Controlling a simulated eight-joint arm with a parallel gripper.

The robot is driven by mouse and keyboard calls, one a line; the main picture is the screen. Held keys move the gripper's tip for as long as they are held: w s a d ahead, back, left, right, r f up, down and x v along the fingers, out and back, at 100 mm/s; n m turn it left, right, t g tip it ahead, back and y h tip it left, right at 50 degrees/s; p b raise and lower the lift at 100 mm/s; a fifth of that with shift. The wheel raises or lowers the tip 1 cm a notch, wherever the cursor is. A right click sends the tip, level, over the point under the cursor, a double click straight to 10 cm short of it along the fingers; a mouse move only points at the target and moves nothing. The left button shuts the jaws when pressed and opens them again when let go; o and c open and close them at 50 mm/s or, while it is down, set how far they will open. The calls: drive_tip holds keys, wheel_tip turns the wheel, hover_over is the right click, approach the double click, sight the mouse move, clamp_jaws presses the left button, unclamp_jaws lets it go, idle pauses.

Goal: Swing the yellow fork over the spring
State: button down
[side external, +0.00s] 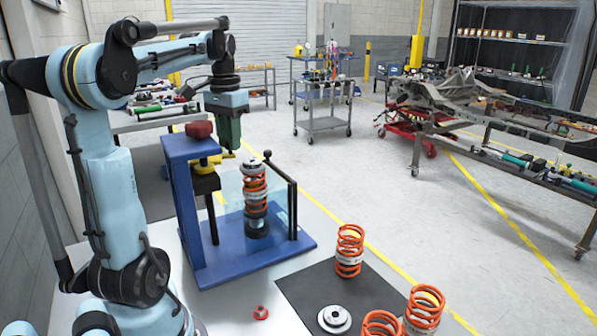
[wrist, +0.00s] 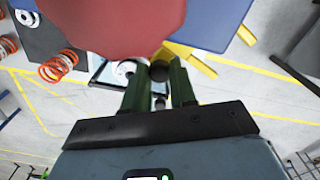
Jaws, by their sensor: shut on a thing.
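The orange spring (side external: 255,188) stands upright on the blue press base, with a pale mount at its top. The yellow fork (side external: 226,156) shows just below my fingertips, to the left of the spring top. My gripper (side external: 229,146) has green fingers pointing down beside the press. In the wrist view the fork's yellow prongs (wrist: 188,56) reach to the right of my gripper (wrist: 160,72). A dark round knob lies between the fingertips there. My jaws are shut, apparently on this knob of the fork; the exact contact is partly hidden.
The blue press (side external: 185,205) carries a red knob (side external: 199,129) on top. A clear guard with a black post (side external: 292,208) stands right of the spring. Loose orange springs (side external: 349,250) and a silver mount (side external: 334,318) lie around the dark mat (side external: 300,288).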

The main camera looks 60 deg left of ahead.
drive_tip(key=s+d+m, duration=0.1)
drive_tip(key=d+m, duration=0.8)
drive_tip(key=m, duration=0.4)
drive_tip(key=shift+s+m, duration=0.15)
drive_tip(key=shift+m, duration=0.25)
drive_tip(key=shift+d, duration=0.15)
idle(0.3)
drive_tip(key=c, duration=0.9)
unclamp_jaws()
drive_tip(key=shift+s, duration=0.1)
